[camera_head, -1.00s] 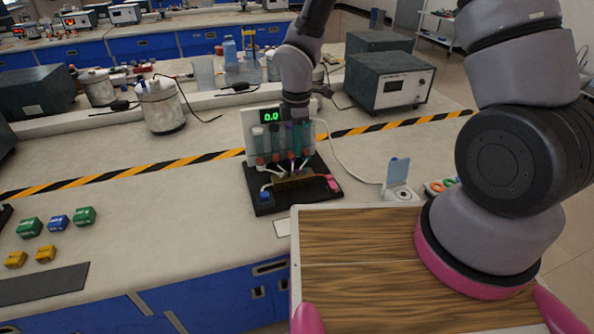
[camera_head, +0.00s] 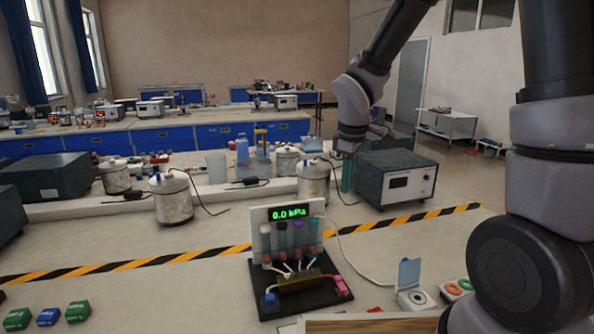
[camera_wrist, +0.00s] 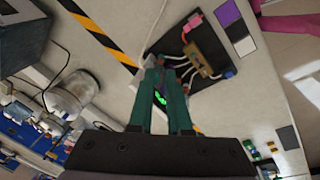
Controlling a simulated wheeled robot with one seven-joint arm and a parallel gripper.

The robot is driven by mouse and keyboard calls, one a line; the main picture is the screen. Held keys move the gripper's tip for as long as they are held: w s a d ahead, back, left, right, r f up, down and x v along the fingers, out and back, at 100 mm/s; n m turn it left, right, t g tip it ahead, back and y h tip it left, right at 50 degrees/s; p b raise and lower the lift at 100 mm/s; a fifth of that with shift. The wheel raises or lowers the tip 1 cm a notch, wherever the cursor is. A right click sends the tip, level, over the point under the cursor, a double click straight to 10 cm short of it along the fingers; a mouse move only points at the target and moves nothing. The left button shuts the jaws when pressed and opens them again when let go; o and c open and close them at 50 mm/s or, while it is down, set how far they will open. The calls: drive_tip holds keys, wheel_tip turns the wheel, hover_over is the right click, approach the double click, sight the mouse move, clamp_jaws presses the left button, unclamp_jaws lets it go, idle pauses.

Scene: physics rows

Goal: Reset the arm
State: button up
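My gripper (camera_head: 347,184) hangs from my arm in the upper right of the head view, its green fingers pointing down. It is in front of the dark instrument box's left side. In the wrist view the two green fingers (camera_wrist: 162,72) stand apart with a gap between them. Nothing is held there; part of a green readout shows through the gap. The pressure rig (camera_head: 302,295), with coloured tubes and a "0.0 kPa" display (camera_head: 290,213), stands on the bench below and left of my gripper. It also shows in the wrist view (camera_wrist: 205,50), beyond the fingertips.
The dark instrument box (camera_head: 397,181) and several metal canisters (camera_head: 172,200) stand behind the yellow-black tape (camera_head: 130,264). A small device with a blue lid (camera_head: 410,275) is right of the rig. Coloured blocks (camera_head: 48,315) lie at the left front. Bare bench lies left of the rig.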

drive_tip(key=s+d+r+m+t+y, duration=0.1)
drive_tip(key=s+d+r+m+t, duration=0.1)
drive_tip(key=s+d+r+m, duration=0.4)
drive_tip(key=s+d+r+m+t+y, duration=0.1)
drive_tip(key=s+d+r+m+t, duration=0.2)
drive_tip(key=r, duration=1.1)
drive_tip(key=s+d+m, duration=0.3)
drive_tip(key=s+m, duration=0.2)
drive_tip(key=m, duration=0.2)
drive_tip(key=shift+s, duration=0.4)
drive_tip(key=shift+d, duration=0.1)
